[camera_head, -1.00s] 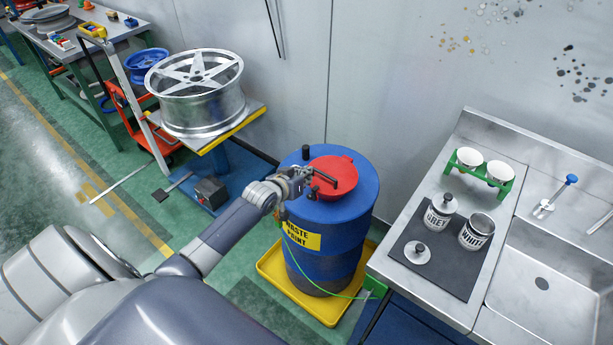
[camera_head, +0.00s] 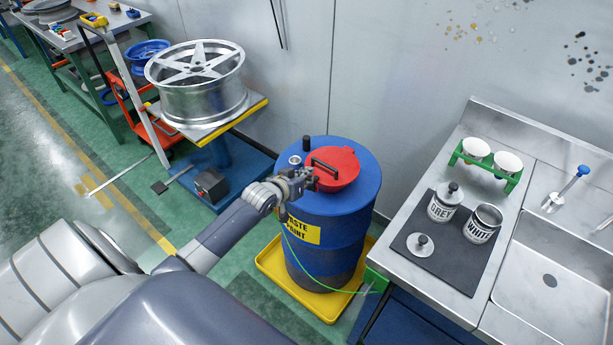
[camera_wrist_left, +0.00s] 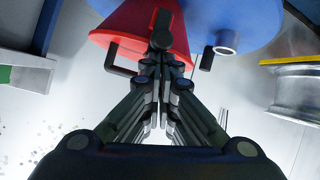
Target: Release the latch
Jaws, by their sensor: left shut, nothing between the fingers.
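A blue drum (camera_head: 336,225) labelled as waste paint carries a red round lid (camera_head: 345,172) with a black bar handle (camera_head: 325,168). The red lid (camera_wrist_left: 125,25) and its black handle (camera_wrist_left: 118,57) also show in the left wrist view. My left gripper (camera_head: 309,177) is at the lid's near left edge, overlapping it in the picture. In the left wrist view the gripper (camera_wrist_left: 161,42) has its fingers together, with nothing between them. I cannot tell if it touches the lid. No latch is clearly seen; the gripper hides part of the rim. My right gripper is out of view.
A black peg (camera_head: 306,142) and a grey bung (camera_head: 295,160) rise from the drum top. The drum stands in a yellow tray (camera_head: 325,308). A sink bench (camera_head: 455,270) with paint cans is close on the right; a wheel rim (camera_head: 200,95) stands behind left.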

